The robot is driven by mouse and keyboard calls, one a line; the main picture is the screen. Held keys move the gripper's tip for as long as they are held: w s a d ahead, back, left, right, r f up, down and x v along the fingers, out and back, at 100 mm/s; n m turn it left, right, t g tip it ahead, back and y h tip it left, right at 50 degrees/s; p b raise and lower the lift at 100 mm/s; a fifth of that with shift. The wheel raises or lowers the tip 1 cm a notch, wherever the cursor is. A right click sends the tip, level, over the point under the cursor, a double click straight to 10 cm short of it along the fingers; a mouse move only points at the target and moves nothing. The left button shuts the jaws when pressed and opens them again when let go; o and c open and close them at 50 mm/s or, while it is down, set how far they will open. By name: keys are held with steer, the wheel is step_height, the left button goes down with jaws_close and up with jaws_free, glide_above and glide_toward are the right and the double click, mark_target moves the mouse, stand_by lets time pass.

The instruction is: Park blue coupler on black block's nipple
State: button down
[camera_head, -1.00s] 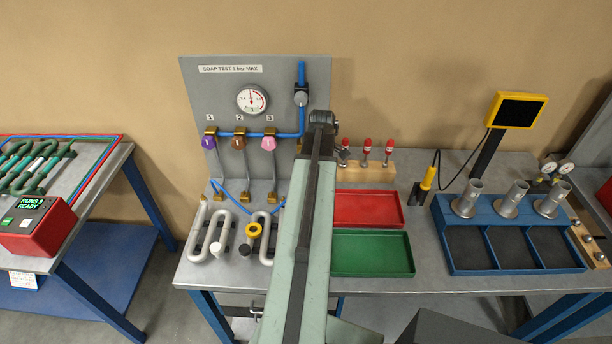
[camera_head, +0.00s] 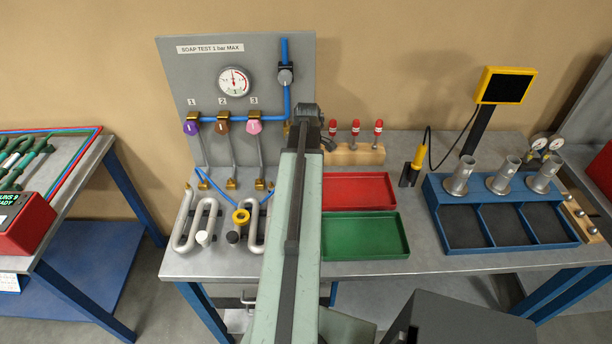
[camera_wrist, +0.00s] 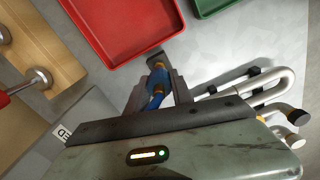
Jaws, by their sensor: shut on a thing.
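My gripper (camera_wrist: 157,88) is shut on the blue coupler (camera_wrist: 157,80), which has a brass-coloured end, in the wrist view. A blue hose-like length runs down from it between the fingers. In the head view my arm hides the gripper and the coupler. A black block with a grey round part (camera_head: 286,74) is fixed on the blue pipe at the upper right of the test panel. I cannot tell whether it is the task's black block, and no nipple can be made out.
The grey panel (camera_head: 200,80) carries a gauge and three coloured valves. Silver serpentine coils (camera_head: 186,232) lie on the bench before it. A red tray (camera_head: 362,178) and a green tray (camera_head: 368,222) lie right of my arm. A wooden block (camera_head: 362,156) holds red-topped fittings.

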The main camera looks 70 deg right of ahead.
steer(key=shift+f, duration=0.2)
steer(key=shift+f+b, duration=0.85)
steer(key=shift+b, duration=0.15)
steer(key=shift+f+b, duration=0.4)
steer(key=shift+a, duration=0.1)
steer(key=c, duration=1)
jaws_free()
steer(key=shift+c, duration=0.2)
steer(key=shift+r, duration=0.1)
